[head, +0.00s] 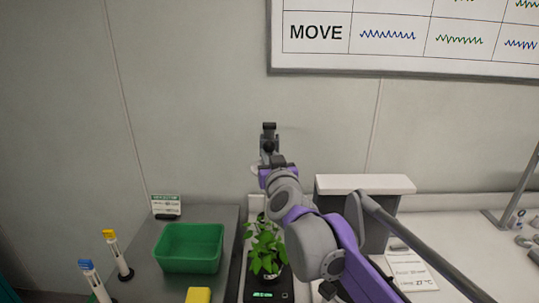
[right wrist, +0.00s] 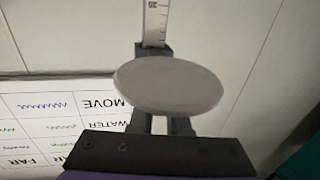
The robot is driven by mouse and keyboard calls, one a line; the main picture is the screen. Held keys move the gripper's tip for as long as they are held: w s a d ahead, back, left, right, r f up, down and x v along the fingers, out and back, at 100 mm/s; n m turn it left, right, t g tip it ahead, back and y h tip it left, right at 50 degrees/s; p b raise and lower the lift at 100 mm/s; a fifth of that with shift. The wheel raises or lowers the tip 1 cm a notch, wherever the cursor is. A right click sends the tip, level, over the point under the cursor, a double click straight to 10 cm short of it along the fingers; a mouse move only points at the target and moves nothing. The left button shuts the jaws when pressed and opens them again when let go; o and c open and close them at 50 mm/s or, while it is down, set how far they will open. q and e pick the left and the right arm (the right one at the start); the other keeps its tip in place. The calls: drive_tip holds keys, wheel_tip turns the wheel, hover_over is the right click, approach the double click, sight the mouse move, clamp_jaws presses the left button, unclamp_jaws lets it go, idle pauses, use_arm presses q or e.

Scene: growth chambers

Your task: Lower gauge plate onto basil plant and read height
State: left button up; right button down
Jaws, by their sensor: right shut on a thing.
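The basil plant (head: 265,246) stands upright on a black scale (head: 268,294) with a lit green display. My right gripper (head: 268,158) is high above the plant, at the black slider (head: 269,129) of the height gauge. In the right wrist view the round pale gauge plate (right wrist: 168,84) lies across the fingers, with the slider (right wrist: 153,50) and white ruler (right wrist: 157,22) beyond it. My right gripper (right wrist: 162,124) is shut on the gauge slider; the plate partly hides the grip. The plate is clear of the leaves. My left gripper is not in view.
A green bin (head: 190,248) stands on the grey bench left of the plant, with a yellow block (head: 199,295) in front. Two capped tubes (head: 117,255) stand farther left. A grey box with a white top (head: 365,184) stands right of my arm. A wall chart (head: 400,35) hangs above.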

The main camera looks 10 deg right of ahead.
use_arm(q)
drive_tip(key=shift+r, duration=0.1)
use_arm(e)
drive_tip(key=shift+d+r, duration=0.1)
drive_tip(key=shift+r, duration=0.25)
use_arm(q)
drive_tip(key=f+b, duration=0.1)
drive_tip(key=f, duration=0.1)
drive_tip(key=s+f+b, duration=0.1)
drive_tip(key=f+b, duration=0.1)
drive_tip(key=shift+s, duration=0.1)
use_arm(e)
wheel_tip(320, 180, down, 6)
drive_tip(key=c, duration=0.8)
unclamp_jaws()
drive_tip(key=shift+f, duration=0.1)
drive_tip(key=shift+c, duration=0.2)
drive_tip(key=shift+s, duration=0.1)
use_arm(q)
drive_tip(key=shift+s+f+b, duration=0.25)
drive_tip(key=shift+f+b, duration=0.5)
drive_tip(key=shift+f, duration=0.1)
use_arm(e)
drive_tip(key=s, duration=1)
drive_tip(key=shift+s, duration=0.35)
drive_tip(key=shift+f, duration=0.1)
